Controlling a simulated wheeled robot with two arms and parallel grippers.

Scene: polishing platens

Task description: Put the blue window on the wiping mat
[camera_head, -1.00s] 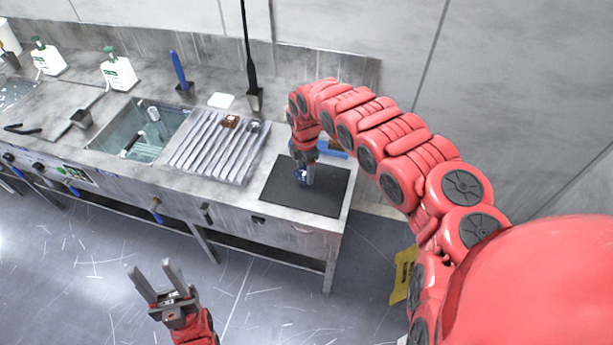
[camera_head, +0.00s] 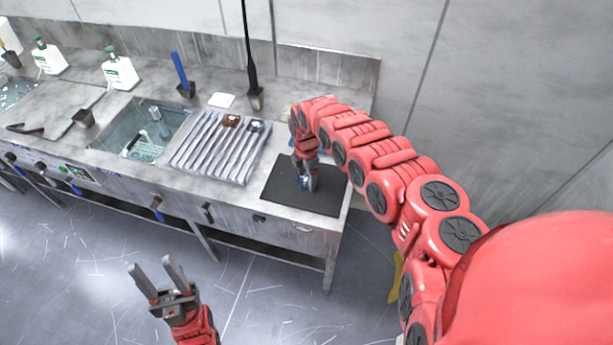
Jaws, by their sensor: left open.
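The wiping mat (camera_head: 322,202) is a dark rectangle lying on the right end of the steel counter. My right gripper (camera_head: 307,184) points down over the mat, with its arm reaching in from the right. A small blue piece, which looks like the blue window (camera_head: 304,181), shows between its fingers, low over the mat. The fingers hide most of it, and I cannot tell whether it touches the mat. My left gripper (camera_head: 160,282) is open and empty, above the floor in front of the counter.
A ribbed metal rack (camera_head: 195,150) with a brown and a dark piece at its back lies left of the mat. Further left is a sink basin (camera_head: 125,128). A white block (camera_head: 221,100) and a blue-handled tool (camera_head: 181,72) stand behind.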

